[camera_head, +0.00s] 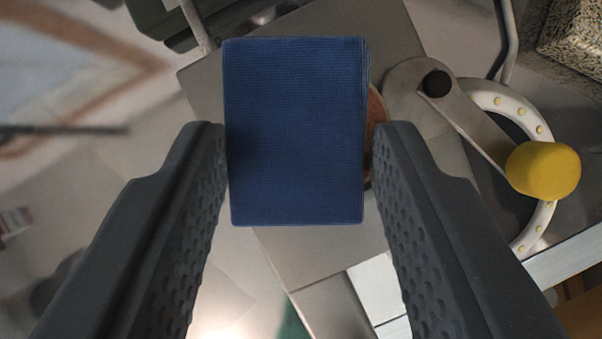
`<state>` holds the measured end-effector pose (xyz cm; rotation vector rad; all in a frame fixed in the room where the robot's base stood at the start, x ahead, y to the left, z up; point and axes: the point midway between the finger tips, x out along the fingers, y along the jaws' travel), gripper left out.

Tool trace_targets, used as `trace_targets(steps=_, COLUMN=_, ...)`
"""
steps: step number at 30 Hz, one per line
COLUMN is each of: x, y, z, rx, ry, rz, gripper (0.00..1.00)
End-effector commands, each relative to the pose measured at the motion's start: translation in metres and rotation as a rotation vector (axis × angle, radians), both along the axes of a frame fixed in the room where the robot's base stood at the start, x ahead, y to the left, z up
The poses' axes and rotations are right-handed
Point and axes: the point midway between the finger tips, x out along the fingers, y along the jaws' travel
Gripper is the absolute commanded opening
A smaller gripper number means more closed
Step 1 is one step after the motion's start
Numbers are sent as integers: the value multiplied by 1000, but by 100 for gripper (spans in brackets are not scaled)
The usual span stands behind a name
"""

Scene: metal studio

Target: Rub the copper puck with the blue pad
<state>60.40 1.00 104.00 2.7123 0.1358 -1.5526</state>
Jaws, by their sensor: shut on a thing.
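The blue pad (294,130) is a dark blue, rectangular, textured block in the middle of the view. My gripper (298,150) is shut on it, with one black finger against each side. Behind the pad, a sliver of the copper puck (376,115) shows at its right edge. The pad hides most of the puck. The puck is on a grey metal plate (400,38). I cannot tell whether the pad touches the puck.
To the right are a metal arm with a black knob (436,83), a yellow knob (543,170) and a pale ring with yellow dots (497,100). A speckled block (573,40) is at the top right. A dark green object (165,18) is at the top left. The far left is blurred.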

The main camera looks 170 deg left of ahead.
Motion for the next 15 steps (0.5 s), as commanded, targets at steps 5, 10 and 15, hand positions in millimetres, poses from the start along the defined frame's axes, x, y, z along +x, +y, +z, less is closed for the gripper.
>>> trace_targets(steps=5, x=0, y=-6, z=-1, rx=1, ry=1, rz=-2, gripper=4)
trace_targets(steps=10, x=1, y=-16, z=-1, rx=1, ry=0, rz=-2, gripper=4)
trace_targets(steps=15, x=2, y=-17, z=0, rx=0, ry=-1, rz=0, gripper=4)
